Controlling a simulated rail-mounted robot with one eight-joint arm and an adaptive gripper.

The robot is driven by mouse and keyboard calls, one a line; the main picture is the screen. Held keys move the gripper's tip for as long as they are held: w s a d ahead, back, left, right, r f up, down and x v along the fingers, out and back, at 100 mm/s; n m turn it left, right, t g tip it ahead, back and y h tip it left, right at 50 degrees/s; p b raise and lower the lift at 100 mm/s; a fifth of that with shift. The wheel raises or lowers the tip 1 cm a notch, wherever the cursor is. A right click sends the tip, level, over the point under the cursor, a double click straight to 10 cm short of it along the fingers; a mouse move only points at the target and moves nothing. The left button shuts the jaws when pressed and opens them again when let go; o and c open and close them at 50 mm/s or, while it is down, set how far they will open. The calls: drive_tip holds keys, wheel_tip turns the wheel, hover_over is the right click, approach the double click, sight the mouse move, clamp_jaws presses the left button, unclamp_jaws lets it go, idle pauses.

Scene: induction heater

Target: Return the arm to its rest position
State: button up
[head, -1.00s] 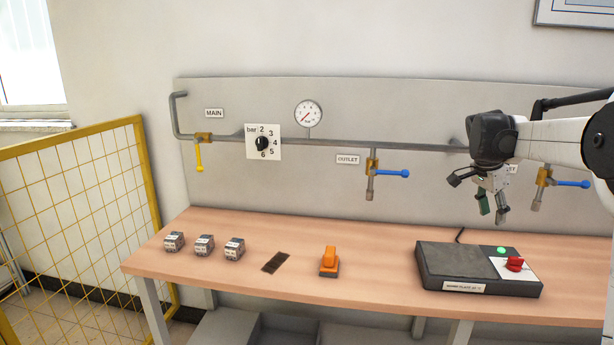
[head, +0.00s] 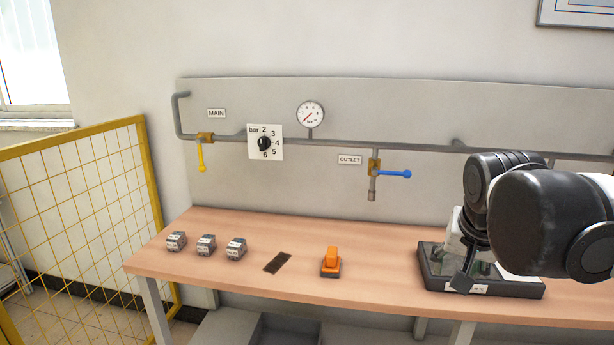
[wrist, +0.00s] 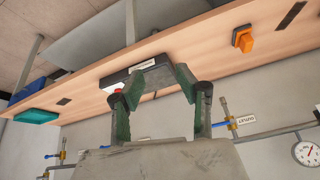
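My gripper is in the wrist view (wrist: 157,78), with its two green-padded fingers spread apart and nothing between them. In the head view my gripper (head: 472,272) is partly hidden behind my dark arm links. It appears in front of or above the black warm plate box (head: 432,262) on the right of the bench, and I cannot tell the gap. My arm covers the box's red knob and green light in the head view. Part of the box (wrist: 116,80) shows beyond the fingers in the wrist view.
The wooden bench (head: 370,285) holds several things: three small grey blocks (head: 206,245), a dark flat plate (head: 277,262) and an orange-topped object (head: 331,262). Behind it is a pipe panel with a gauge (head: 311,114) and a blue-handled valve (head: 392,174). A yellow mesh fence (head: 85,200) stands left.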

drive_tip(key=s+a+f+n+t+y, duration=0.1)
drive_tip(key=s+a+f+n, duration=0.4)
drive_tip(key=s+f, duration=0.3)
drive_tip(key=s+a, duration=0.1)
drive_tip(key=s, duration=0.2)
drive_tip(key=shift+s+a+t+y, duration=0.3)
drive_tip(key=shift+s+a+t, duration=0.05)
drive_tip(key=shift+t, duration=0.05)
